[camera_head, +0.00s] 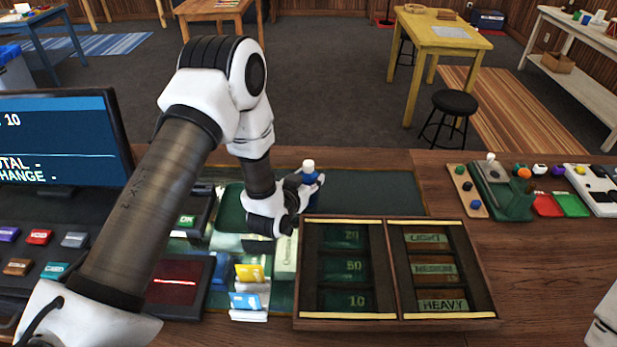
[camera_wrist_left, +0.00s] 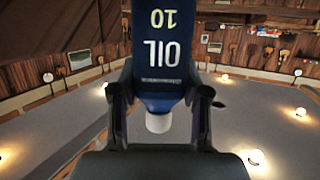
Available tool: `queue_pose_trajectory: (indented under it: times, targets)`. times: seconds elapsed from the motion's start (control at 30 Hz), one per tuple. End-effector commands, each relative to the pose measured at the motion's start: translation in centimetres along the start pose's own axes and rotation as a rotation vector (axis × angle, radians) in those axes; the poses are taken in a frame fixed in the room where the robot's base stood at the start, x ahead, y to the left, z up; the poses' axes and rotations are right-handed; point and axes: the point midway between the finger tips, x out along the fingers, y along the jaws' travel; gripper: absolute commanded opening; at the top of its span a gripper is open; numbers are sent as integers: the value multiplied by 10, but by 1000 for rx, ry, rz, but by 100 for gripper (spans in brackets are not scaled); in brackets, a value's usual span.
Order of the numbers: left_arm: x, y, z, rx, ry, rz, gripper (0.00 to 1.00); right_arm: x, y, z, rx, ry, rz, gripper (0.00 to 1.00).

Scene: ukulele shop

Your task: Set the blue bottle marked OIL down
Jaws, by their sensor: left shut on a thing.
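The blue bottle (camera_head: 310,176) with a white cap shows in the head view just beyond my left gripper (camera_head: 298,192). In the left wrist view the dark blue bottle (camera_wrist_left: 165,55) fills the space between the two fingers of my left gripper (camera_wrist_left: 160,95), with "OIL 10" in white on it. The left gripper is shut on it. The bottle looks close to upright in the head view, cap on top. Its lower part is hidden behind the gripper, so I cannot tell whether its base touches the counter. My right gripper is not in view; only a white piece shows at the right edge.
A wooden divided tray (camera_head: 398,322), with sections marked 20, 50, 10 and LIGHT, MEDIUM, HEAVY, lies right of the gripper. A monitor (camera_head: 60,138) and coloured keys stand left. Small tools and colored blocks (camera_head: 545,204) lie at right. A dark green mat (camera_head: 385,190) is bare behind the tray.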

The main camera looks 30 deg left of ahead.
Motion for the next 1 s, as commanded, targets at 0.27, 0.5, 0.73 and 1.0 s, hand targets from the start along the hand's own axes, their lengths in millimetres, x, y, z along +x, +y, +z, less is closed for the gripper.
queue_pose_trajectory:
  times: [0.27, 0.5, 0.73, 1.0]
  targets:
    - [1, 0, 4, 0, -1, 0, 71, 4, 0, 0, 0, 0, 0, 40]
    - [1, 0, 3, 0, -1, 0, 71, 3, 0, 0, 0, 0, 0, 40]
    - [-20, 0, 3, 0, -2, 0, 71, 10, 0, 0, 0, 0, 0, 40]
    - [-89, 0, 4, -3, -4, -1, 71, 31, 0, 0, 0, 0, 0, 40]
